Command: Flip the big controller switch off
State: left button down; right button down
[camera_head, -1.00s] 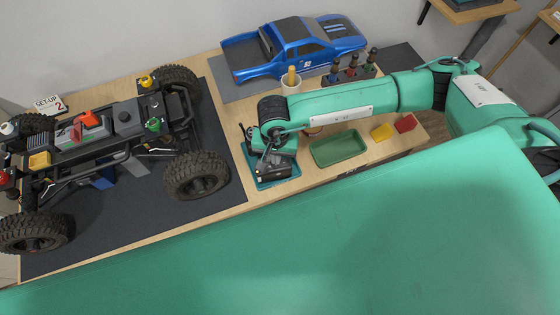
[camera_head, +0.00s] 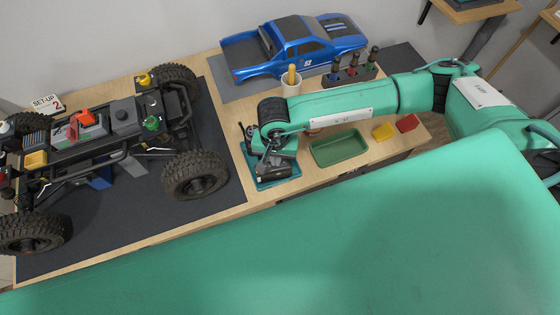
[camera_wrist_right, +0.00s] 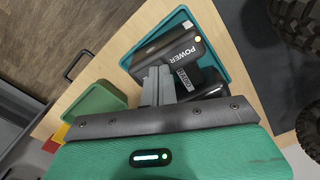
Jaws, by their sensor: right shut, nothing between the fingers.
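The crawler chassis (camera_head: 120,138) stands on a dark mat at the left in the head view. It carries a grey box with a red part (camera_head: 72,130), an orange-red part (camera_head: 84,117), and yellow and green knobs. I cannot tell which is the big controller switch. My right gripper (camera_head: 270,165) is over the teal tray; in the wrist view its fingers (camera_wrist_right: 158,84) are shut and empty. Beside them a black unit marked POWER (camera_wrist_right: 178,52), with a small lit orange light, lies in the tray (camera_wrist_right: 205,25). Whether the fingers touch it is unclear. My left gripper is not in view.
A green tray (camera_head: 339,148), yellow block (camera_head: 383,132) and red block (camera_head: 407,122) lie right of my gripper. Behind my arm are a blue truck body (camera_head: 300,48), a cup (camera_head: 291,87) and a driver rack (camera_head: 350,76). Dark mat (camera_head: 130,215) is bare in front of the chassis.

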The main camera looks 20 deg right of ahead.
jog(key=shift+r+p, duration=1.1)
jog(key=shift+r, duration=2.3)
